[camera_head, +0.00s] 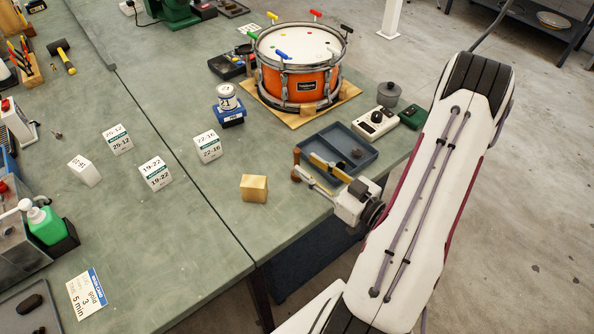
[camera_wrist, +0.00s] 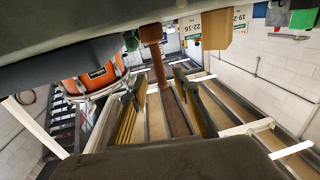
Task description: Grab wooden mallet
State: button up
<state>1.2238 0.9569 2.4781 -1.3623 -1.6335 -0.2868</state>
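The wooden mallet shows as a brown piece (camera_head: 297,158) at the left of my gripper, near the table's front edge, in the head view. In the wrist view its brown wood (camera_wrist: 152,36) is at the upper middle, with a narrower part running down toward the gap between the fingers. My gripper (camera_head: 309,170) is open, reaching left past the blue-grey tray. Its two fingers stand apart in the wrist view (camera_wrist: 158,82), with no clear grip on the mallet. My wrist and fingers hide part of the mallet; contact cannot be told.
The blue-grey tray (camera_head: 376,157) holds a dark round piece (camera_head: 357,152) close beside the fingers. A wooden block (camera_head: 254,188) stands to the left. An orange drum (camera_head: 297,82) stands on a board behind. White number blocks (camera_head: 207,146) stand farther left. Bare green table lies between.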

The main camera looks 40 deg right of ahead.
aim_at(299, 160)
jog(key=shift+w, duration=0.1)
jog(key=shift+w+a, duration=0.2)
jog(key=shift+w, duration=1.05)
jog(key=shift+w+a, duration=0.15)
jog(key=shift+w, duration=1.1)
grip_shut()
